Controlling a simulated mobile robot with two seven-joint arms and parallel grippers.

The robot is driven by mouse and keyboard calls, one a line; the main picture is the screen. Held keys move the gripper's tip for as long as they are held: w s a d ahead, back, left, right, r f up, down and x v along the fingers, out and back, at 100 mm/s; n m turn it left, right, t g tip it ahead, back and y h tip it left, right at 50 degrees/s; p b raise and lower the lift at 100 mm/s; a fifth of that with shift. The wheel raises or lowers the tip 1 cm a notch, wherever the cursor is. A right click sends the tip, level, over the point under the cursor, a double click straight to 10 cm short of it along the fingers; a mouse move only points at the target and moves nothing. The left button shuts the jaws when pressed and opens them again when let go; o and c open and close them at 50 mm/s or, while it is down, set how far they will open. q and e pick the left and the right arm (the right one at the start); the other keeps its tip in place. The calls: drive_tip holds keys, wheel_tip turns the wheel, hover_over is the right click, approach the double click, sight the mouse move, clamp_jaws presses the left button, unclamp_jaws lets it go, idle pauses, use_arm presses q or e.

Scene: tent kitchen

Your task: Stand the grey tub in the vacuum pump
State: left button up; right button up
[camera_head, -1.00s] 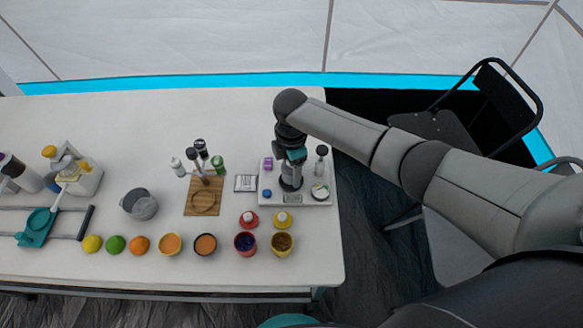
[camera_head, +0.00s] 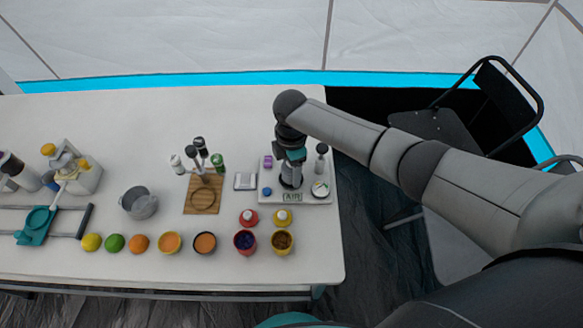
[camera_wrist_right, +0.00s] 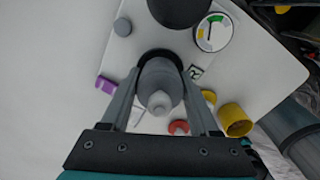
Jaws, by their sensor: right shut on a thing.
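The vacuum pump (camera_head: 310,199) is a white base near the table's right end, with a round gauge, a purple block, a blue knob and an AIR label. It also shows in the right wrist view (camera_wrist_right: 262,62). My right gripper (camera_head: 291,166) points down over it. In the right wrist view my right gripper (camera_wrist_right: 160,95) is shut on the grey tub (camera_wrist_right: 161,77), a grey cylinder with a paler knob end. A dark ring shows around the tub's far end; I cannot tell whether the tub rests in it or hangs above. My left gripper is out of view.
A dark post (camera_head: 320,160) stands at the pump's right. A white card (camera_head: 245,182) and a wooden board (camera_head: 203,195) with several bottles behind lie left. The back of the table is clear.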

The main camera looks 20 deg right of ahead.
drive_tip(key=shift+f, duration=0.35)
drive_tip(key=o, duration=0.7)
wheel_tip(320, 180, up, 11)
drive_tip(key=p, duration=1.1)
drive_tip(key=shift+s, duration=0.1)
